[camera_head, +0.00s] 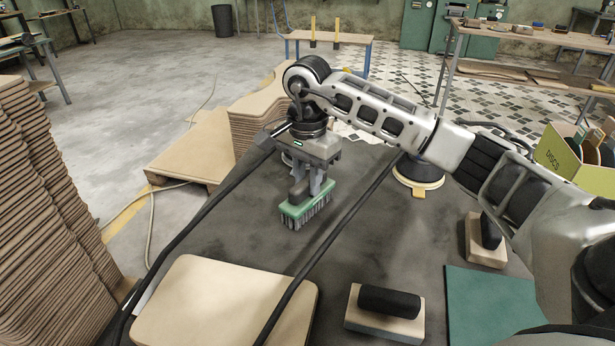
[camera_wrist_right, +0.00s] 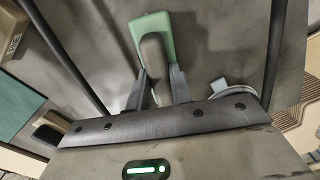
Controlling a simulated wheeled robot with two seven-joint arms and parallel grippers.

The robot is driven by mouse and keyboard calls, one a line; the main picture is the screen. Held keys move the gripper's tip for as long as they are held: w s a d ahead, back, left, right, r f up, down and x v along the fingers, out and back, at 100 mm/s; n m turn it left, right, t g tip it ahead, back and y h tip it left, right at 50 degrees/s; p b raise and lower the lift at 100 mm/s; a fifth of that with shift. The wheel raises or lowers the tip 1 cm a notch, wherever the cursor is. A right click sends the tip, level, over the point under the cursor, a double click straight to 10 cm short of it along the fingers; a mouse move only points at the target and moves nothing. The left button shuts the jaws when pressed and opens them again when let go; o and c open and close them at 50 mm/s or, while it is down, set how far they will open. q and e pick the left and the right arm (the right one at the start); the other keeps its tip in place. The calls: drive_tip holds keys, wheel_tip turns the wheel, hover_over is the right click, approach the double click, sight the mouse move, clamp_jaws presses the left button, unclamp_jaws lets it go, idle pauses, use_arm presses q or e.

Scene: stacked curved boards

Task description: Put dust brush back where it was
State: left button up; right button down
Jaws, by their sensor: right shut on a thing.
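The dust brush (camera_head: 304,207) has a green body with dark bristles pointing down and a grey-brown handle on top. My right gripper (camera_head: 311,188) is shut on the brush's handle and holds it upright over the dark table (camera_head: 240,228). I cannot tell for sure whether the bristles touch the table top. In the right wrist view the green brush (camera_wrist_right: 153,27) extends beyond the two fingers (camera_wrist_right: 163,88), with its handle between them. My left gripper is not in view.
A beige board (camera_head: 225,305) lies at the front. Two sanding blocks (camera_head: 385,312) (camera_head: 486,240) and a green sheet (camera_head: 490,305) are to the right. A suction cup (camera_head: 418,178) stands behind. Black cables (camera_head: 335,240) cross the table. Board stacks (camera_head: 50,200) stand left.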

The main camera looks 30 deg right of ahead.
drive_tip(key=shift+f, duration=0.2)
drive_tip(key=c, duration=1.3)
unclamp_jaws()
drive_tip(key=shift+o, duration=0.2)
drive_tip(key=shift+r, duration=0.2)
use_arm(q)
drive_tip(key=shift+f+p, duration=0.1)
drive_tip(key=shift+p, duration=0.2)
use_arm(e)
wheel_tip(320, 180, up, 12)
